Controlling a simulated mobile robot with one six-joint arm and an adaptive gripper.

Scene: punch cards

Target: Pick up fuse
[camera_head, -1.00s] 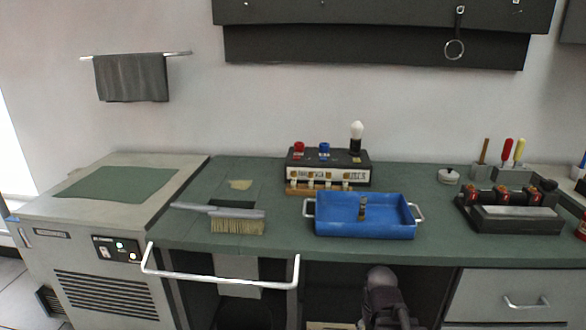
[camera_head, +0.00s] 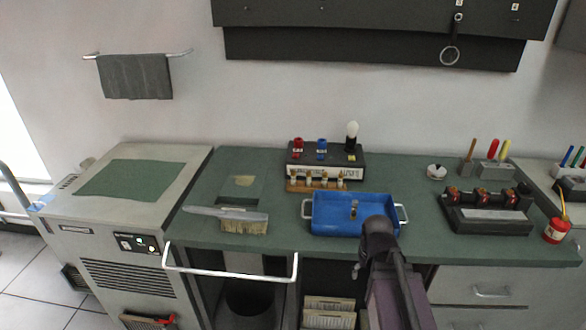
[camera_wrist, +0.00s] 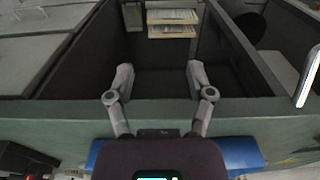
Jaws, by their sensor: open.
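A small upright brass-and-dark piece, likely the fuse (camera_head: 354,210), stands in the blue tray (camera_head: 318,228) on the green bench. Several similar pale cylinders (camera_head: 324,180) stand in a wooden strip behind the tray. My arm rises in front of the tray and covers its right front part. In the wrist view my gripper (camera_wrist: 160,76) is open and empty, its two fingers spread wide. The fingers face the bench's front edge and the open bay below. The blue tray (camera_wrist: 240,155) shows partly behind my gripper at the bottom. The fuse is hidden there.
A black box with a bulb (camera_head: 325,160) stands behind the wooden strip. A black rack (camera_head: 487,212) and a red jar (camera_head: 557,231) stand right. A metal rail (camera_head: 230,276) juts from the bench front. Bench between tray and rack is clear.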

